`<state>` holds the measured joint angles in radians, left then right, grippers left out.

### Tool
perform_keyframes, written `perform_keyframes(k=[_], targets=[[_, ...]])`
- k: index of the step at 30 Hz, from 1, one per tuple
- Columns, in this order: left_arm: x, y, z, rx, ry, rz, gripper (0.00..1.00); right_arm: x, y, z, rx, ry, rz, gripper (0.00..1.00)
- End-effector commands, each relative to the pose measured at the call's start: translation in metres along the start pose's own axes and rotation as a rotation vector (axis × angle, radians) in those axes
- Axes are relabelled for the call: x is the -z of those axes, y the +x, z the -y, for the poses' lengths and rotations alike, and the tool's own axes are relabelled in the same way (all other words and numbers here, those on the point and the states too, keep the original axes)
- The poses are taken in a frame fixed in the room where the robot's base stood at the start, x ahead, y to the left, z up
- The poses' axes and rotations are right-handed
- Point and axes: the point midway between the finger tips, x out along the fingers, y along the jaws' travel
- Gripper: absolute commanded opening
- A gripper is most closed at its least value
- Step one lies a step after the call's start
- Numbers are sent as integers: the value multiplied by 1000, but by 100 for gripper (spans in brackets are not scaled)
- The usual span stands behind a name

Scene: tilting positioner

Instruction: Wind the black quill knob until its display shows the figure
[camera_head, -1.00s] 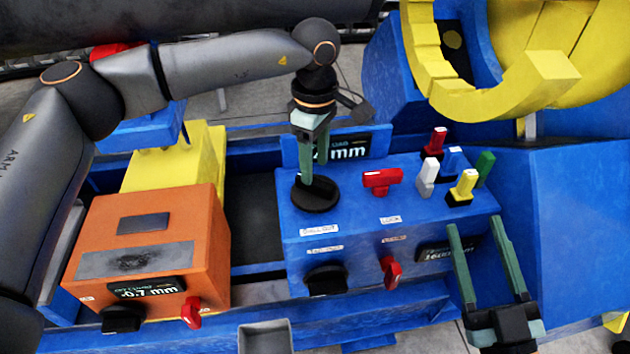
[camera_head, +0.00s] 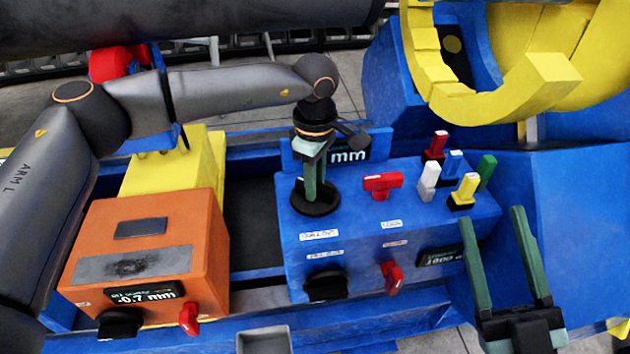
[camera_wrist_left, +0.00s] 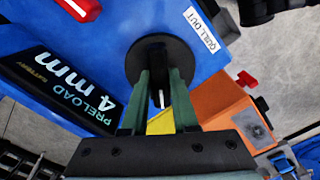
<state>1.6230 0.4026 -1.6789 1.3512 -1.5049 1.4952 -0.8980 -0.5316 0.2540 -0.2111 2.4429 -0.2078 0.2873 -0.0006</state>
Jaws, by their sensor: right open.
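A black knob (camera_head: 316,207) with a round base stands on top of the blue box (camera_head: 360,245). My left gripper (camera_head: 313,188) points down at it, its fingers closed in on either side of the grip. In the left wrist view the fingers (camera_wrist_left: 160,80) flank the black knob (camera_wrist_left: 154,50), and a white mark shows between them. The display (camera_wrist_left: 65,85) beside it reads PRELOAD 4 mm; the arm partly hides this display in the head view (camera_head: 350,155). A label (camera_wrist_left: 201,29) reading QUILL OUT is near the knob. My right gripper (camera_head: 503,230) is open and empty at the lower right.
The blue box also carries a front black knob (camera_head: 325,285), red handles (camera_head: 382,183) and several coloured levers (camera_head: 463,192). The orange box (camera_head: 145,240) has a display (camera_head: 145,294) reading -0.7 mm, a black knob (camera_head: 120,322) and a red handle (camera_head: 189,318). A yellow ring (camera_head: 500,90) stands behind.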

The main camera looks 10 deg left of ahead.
Motion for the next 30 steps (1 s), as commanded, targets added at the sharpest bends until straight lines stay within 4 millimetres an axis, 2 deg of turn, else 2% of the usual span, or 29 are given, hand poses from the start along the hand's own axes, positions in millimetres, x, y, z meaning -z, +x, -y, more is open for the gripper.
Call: perform_keyframes(k=[1, 6, 17, 22, 25, 30], targets=[[0, 0, 0, 1, 0, 0, 19, 0, 0, 0, 0, 0, 0, 57], [0, 0, 0, 1, 0, 0, 0, 0, 0, 0, 0, 0, 1, 57], [0, -1, 0, 2, 15, 1, 0, 0, 1, 0, 0, 1, 4, 57], [0, -1, 0, 2, 117, 2, 0, -32, -5, 2, -7, 34, 133, 57], [0, -1, 0, 1, 154, 1, 0, -39, -7, 3, -8, 44, 161, 57], [0, 0, 0, 1, 159, 0, 0, -40, -7, 3, -8, 45, 163, 57]])
